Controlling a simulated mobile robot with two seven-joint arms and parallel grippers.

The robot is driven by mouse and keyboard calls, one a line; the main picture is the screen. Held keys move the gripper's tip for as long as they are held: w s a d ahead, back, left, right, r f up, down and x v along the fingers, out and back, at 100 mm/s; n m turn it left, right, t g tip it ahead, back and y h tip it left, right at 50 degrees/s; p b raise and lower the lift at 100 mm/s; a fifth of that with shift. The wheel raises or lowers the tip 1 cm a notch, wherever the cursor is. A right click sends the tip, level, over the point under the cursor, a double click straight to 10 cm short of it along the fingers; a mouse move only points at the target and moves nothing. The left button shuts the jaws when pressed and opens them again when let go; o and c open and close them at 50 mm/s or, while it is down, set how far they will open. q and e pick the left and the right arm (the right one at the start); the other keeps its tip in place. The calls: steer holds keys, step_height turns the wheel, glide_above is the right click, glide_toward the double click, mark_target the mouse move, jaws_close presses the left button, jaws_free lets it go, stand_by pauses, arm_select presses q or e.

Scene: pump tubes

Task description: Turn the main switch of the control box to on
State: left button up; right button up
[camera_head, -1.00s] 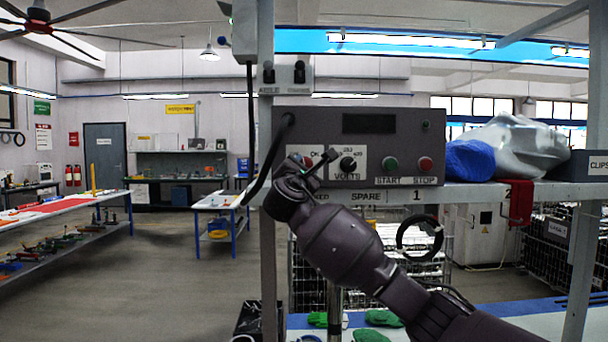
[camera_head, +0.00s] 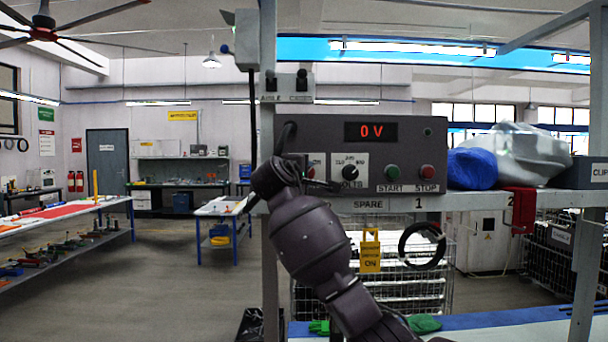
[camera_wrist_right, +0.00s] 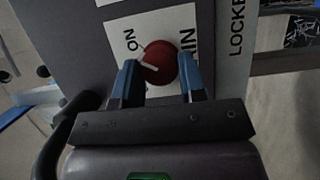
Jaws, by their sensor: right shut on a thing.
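The control box (camera_head: 404,143) is a grey-purple box on a shelf, its display (camera_head: 371,132) lit red with "0 V". Its main switch, a red round knob (camera_wrist_right: 161,50) with a white pointer line, shows in the right wrist view on a white plate marked "ON" and, partly hidden, "IN". The pointer line is directed towards "ON". My right gripper (camera_wrist_right: 158,70) is shut on the knob, with a blue finger on each side. In the head view my right wrist hides the knob and fingers. My left gripper is not in view.
A volts dial (camera_head: 350,172), a green start button (camera_head: 392,173) and a red stop button (camera_head: 427,172) sit right of my wrist. A yellow tag (camera_head: 370,251) and a black coil (camera_head: 422,245) hang below the shelf. A blue bundle (camera_head: 471,168) lies right of the box.

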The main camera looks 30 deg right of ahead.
steer(key=shift+m+y, duration=0.3)
steer(key=shift+m, duration=0.6)
steer(key=shift+g, duration=0.3)
steer(key=o, duration=0.9)
steer(key=b+v, duration=0.2)
steer(key=v, duration=0.8)
steer(key=shift+s+a+r, duration=0.15)
steer(key=shift+s+a, duration=0.15)
